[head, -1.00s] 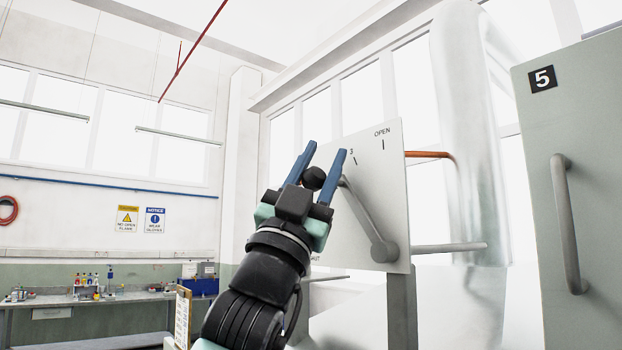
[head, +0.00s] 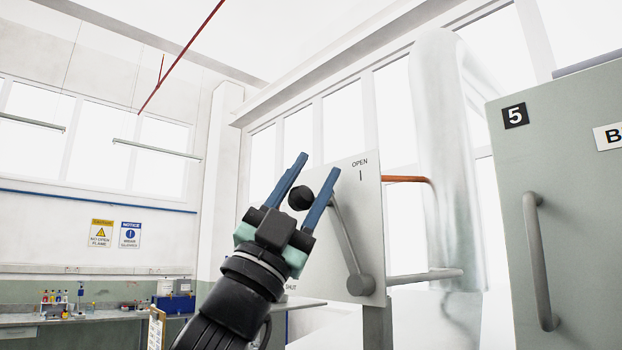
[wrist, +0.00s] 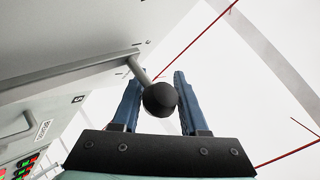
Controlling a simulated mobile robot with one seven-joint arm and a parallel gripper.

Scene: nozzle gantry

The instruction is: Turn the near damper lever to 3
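The near damper lever (head: 346,242) is a grey bar with a round black knob (head: 300,198). It pivots at the lower right of a pale plate (head: 370,217) and leans up and left. OPEN is marked at the plate's upper right and SHUT at its lower left. The 3 mark is not visible now; the lever and my gripper cover that area.
A grey cabinet (head: 560,200) marked 5, with a vertical handle, stands at the right. An orange pipe (head: 408,179) and a grey horizontal bar (head: 425,276) lie right of the plate. A workbench (head: 90,318) is at the far left.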

